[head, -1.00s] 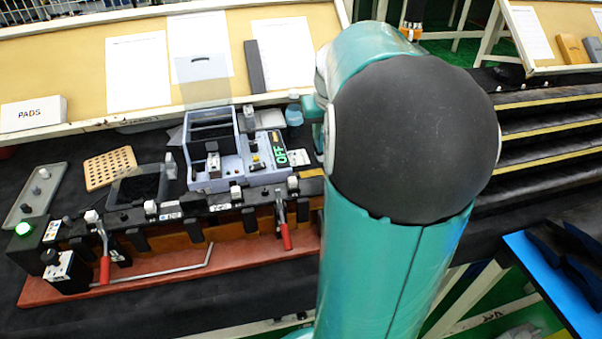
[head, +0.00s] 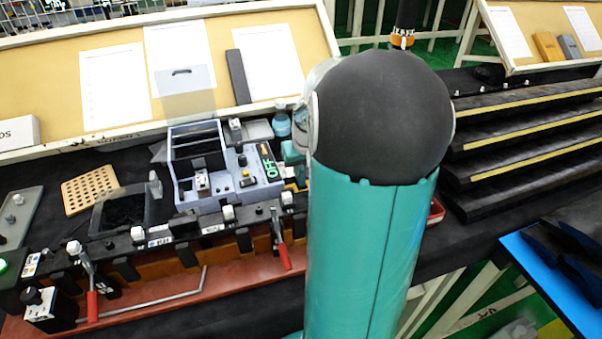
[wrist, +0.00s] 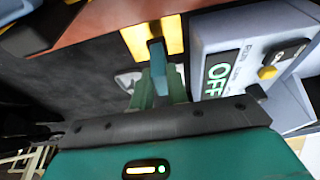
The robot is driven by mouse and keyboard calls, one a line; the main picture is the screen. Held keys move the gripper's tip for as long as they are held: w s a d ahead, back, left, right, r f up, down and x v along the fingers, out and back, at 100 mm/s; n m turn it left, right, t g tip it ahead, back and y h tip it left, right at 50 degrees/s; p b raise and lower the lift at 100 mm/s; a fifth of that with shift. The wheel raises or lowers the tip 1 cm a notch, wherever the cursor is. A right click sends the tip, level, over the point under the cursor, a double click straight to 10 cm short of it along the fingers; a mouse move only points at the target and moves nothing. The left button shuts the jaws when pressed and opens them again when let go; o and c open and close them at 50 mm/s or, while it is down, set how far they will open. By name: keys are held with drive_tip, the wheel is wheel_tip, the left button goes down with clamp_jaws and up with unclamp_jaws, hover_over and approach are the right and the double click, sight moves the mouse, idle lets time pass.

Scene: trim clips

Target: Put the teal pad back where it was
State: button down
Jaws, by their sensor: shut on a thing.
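In the wrist view, a small teal pad (wrist: 158,58) stands out between the green fingertips of my gripper (wrist: 160,82), which are shut on it. Beyond the pad is a yellow-marked piece (wrist: 152,34) with a dark slot-like middle. The pad lines up with this middle in the picture, but I cannot tell whether they touch. In the head view my arm hides the pad and the fingers; only a bit of my teal hand (head: 292,151) shows beside the grey machine (head: 226,180).
The grey machine, its display reading OFF (wrist: 217,75), is close on the right in the wrist view. A fixture rail with red-handled levers (head: 280,246) runs in front of it. Dark steps (head: 520,150) lie at right.

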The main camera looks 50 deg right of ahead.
drive_tip(key=shift+f, duration=1.05)
drive_tip(key=shift+f, duration=0.2)
drive_tip(key=c, duration=1.4)
unclamp_jaws()
drive_tip(key=shift+o, duration=0.2)
drive_tip(key=v, duration=1.2)
drive_tip(key=a+r+n+t, duration=0.1)
drive_tip(key=a+r+n, duration=0.25)
drive_tip(key=a, duration=1.45)
drive_tip(key=s+a+n, duration=0.1)
drive_tip(key=s+a, duration=0.2)
drive_tip(key=a, duration=0.4)
drive_tip(key=s+a+n+t+y, duration=0.1)
drive_tip(key=s+a, duration=0.3)
drive_tip(key=a, duration=0.2)
drive_tip(key=shift+s+a+t+y, duration=0.3)
drive_tip(key=shift+a, duration=0.1)
